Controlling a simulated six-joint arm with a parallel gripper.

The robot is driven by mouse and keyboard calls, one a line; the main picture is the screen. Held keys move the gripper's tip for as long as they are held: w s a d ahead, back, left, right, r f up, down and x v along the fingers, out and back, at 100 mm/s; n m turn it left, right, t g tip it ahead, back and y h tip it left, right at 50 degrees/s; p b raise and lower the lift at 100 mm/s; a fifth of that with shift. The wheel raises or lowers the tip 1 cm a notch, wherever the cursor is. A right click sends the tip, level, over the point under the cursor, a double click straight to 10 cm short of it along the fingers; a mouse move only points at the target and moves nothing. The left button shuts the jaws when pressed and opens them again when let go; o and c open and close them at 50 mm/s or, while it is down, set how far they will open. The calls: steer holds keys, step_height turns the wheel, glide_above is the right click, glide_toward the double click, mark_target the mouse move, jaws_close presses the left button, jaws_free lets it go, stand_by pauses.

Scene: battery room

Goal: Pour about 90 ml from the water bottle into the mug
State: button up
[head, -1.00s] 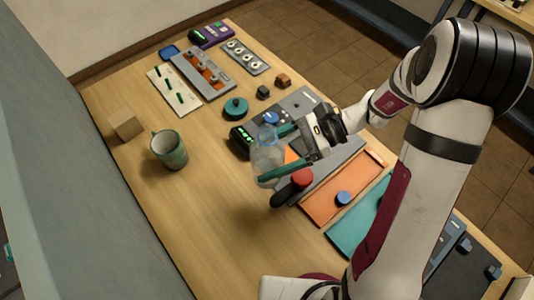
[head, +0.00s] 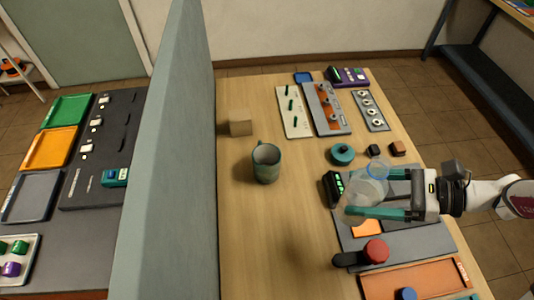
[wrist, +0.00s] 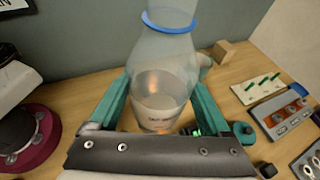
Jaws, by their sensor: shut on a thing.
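The mug (head: 266,164) is dark grey-green and stands upright on the wooden table, its opening visible from above in the head view. The clear water bottle (head: 366,193), with a blue ring (head: 378,168) at its neck, is between the green fingers of my gripper (head: 380,205). My gripper is shut on the bottle and holds it to the right of the mug, apart from it. In the wrist view the bottle (wrist: 160,80) stands neck up between both fingers, with liquid low in it. Its exact tilt and height above the table are unclear.
A tan block (head: 240,127) stands behind the mug. A grey partition (head: 180,150) runs along the table's left side. A device with a green display (head: 334,188), a teal round lid (head: 342,154) and a red knob (head: 377,251) are near the bottle. Table left-front is clear.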

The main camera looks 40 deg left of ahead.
steer(key=w+a, duration=1.1)
steer(key=w, duration=0.1)
steer(key=w+a, duration=0.3)
steer(key=a, duration=1.3)
step_height(320, 180, down, 13)
steer(key=shift+r, duration=0.15)
